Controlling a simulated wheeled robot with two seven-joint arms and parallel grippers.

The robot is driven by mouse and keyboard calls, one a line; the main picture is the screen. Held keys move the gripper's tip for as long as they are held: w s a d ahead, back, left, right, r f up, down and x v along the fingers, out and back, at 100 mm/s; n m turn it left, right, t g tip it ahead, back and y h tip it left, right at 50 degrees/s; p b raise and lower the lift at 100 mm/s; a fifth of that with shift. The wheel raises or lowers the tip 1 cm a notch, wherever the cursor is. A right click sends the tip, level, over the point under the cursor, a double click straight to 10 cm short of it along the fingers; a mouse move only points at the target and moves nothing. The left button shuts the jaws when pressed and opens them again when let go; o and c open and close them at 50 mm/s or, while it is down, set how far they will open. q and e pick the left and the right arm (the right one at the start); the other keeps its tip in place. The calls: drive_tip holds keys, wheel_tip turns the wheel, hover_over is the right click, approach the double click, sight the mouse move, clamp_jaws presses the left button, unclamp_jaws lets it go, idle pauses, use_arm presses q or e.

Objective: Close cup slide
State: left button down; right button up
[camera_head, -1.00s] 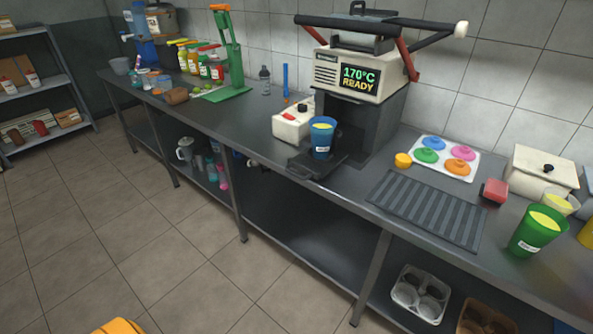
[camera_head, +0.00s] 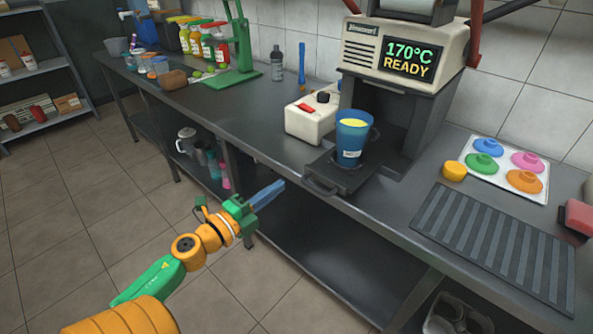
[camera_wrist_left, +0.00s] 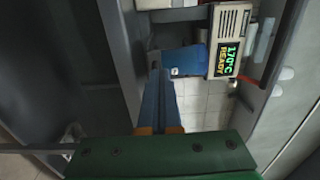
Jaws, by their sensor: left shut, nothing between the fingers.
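The cup slide (camera_head: 327,189) is a dark tray with a front handle, and it sticks out from under the sealing machine (camera_head: 402,62) over the counter. A blue cup (camera_head: 351,139) with yellow contents stands upright on it. The machine's display reads 170°C READY. My left gripper (camera_head: 276,188) is shut and empty, in front of the counter edge, left of and below the slide, apart from it. In the left wrist view its blue fingers (camera_wrist_left: 160,105) point toward the blue cup (camera_wrist_left: 184,62) and machine. My right gripper is not in view.
A white box with a red switch (camera_head: 313,118) stands left of the cup. A ridged dark mat (camera_head: 495,240) and a tray of coloured lids (camera_head: 505,165) lie to the right. Bottles and a green press (camera_head: 240,50) stand farther left. The floor in front is clear.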

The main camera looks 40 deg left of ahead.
sight(305, 167)
use_arm(q)
drive_tip(key=w, duration=0.7)
drive_tip(key=shift+w+d, duration=0.25)
drive_tip(key=shift+w, duration=0.05)
drive_tip(key=shift+a, duration=0.1)
